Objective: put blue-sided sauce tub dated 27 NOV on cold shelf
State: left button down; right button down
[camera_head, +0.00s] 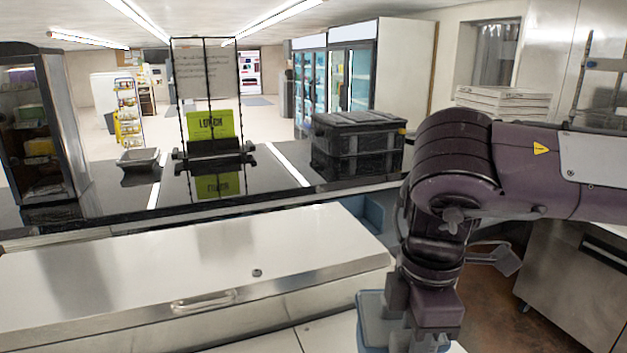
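My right arm comes in from the right and bends down. Its gripper (424,338) points down at the lower edge of the view, and its fingertips are not clear. A blue-sided container (371,325) stands right beside and partly behind the gripper on the pale worktop. Its label and date cannot be read, and I cannot tell whether the gripper touches it. My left gripper is not in view. A dark-framed display case with shelves (38,130) stands at the left, and glass-door coolers (348,80) stand at the back. I cannot tell which holds the cold shelf.
A closed steel lid (190,262) with a handle covers much of the front left. Behind it, a black counter (270,185) holds a black crate (357,145), a dark tray (139,160) and a wire stand with a green sign (210,125). White boxes (503,100) are stacked at right.

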jog(key=w+d+f+m, duration=0.1)
jog(key=f+m, duration=0.1)
jog(key=m, duration=0.2)
jog(key=w+d+f+m+b, duration=0.1)
jog(key=d+f+m, duration=0.1)
jog(key=m, duration=0.2)
jog(key=d+f+m, duration=0.1)
jog(key=d+m, duration=0.1)
jog(key=m, duration=0.2)
jog(key=shift+w+f+b, duration=0.4)
jog(key=shift+w+d+f+m, duration=0.1)
jog(key=shift+d+f+m, duration=0.1)
jog(key=shift+m, duration=0.4)
jog(key=shift+w+d+f+m, duration=0.1)
jog(key=shift+f+m, duration=0.1)
jog(key=shift+m, duration=0.4)
jog(key=shift+r, duration=0.1)
